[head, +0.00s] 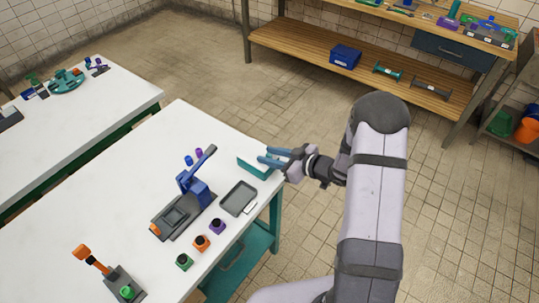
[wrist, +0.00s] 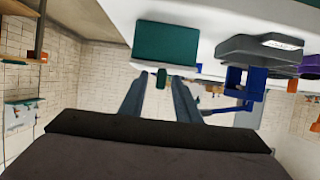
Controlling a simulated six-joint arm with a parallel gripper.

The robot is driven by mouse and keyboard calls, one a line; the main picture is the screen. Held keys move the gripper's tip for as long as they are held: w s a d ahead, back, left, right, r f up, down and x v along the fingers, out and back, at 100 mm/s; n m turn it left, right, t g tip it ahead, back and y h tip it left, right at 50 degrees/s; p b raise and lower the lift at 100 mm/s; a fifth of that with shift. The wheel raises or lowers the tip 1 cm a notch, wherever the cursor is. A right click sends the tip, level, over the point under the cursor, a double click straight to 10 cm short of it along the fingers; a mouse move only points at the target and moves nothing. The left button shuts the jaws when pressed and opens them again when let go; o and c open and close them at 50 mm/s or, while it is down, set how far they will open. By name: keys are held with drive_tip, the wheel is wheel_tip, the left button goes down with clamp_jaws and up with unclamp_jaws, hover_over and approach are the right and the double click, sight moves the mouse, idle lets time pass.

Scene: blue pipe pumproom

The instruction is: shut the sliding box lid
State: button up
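A teal box (head: 254,169) sits near the far right corner of the white table. In the wrist view a flat dark green face of it (wrist: 165,42) shows, with a small green block (wrist: 161,78) just below it in the picture. I cannot tell how far its lid is slid. My gripper (head: 263,155) is at the box's far right side, seeming just above or beside it. In the wrist view my gripper (wrist: 158,88) has its two blue-grey fingers apart, with the small green block between their tips. I cannot tell whether they touch it.
A dark grey tray (head: 238,199) lies close to the box. A blue lever device (head: 194,187) stands left of it, with small blue (head: 188,159) and purple (head: 199,152) pieces behind. Purple, orange and green blocks line the front edge.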

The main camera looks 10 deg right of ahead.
drive_tip(key=b+v, duration=0.1)
drive_tip(key=v, duration=0.6)
idle(0.3)
drive_tip(key=shift+s+d, duration=0.1)
drive_tip(key=shift+s, duration=0.05)
